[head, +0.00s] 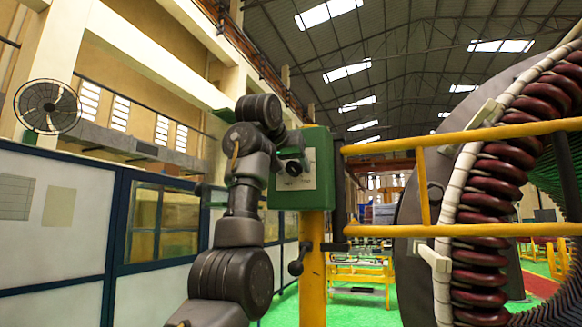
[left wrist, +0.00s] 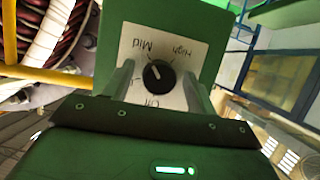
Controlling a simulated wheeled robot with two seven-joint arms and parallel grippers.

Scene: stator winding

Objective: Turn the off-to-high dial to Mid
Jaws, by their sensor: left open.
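A green control box (head: 318,160) stands on a yellow post in the head view. Its white plate (left wrist: 182,38) fills the middle of the left wrist view and carries the labels Mid, High and Off; another label is partly hidden by a finger. The black round dial (left wrist: 158,75) sits on this plate. A small pale mark on it appears to point up and left in the wrist view, towards the Mid side. My left gripper (left wrist: 158,86) is open, with one finger on each side of the dial and visible gaps between. My right gripper is in neither view.
Yellow rails (head: 470,230) run right from the post, in front of a large stator with dark red coils (head: 487,205). A white and blue partition (head: 65,235) with windows stands left. A wall fan (head: 47,106) hangs above it. Green floor shows behind.

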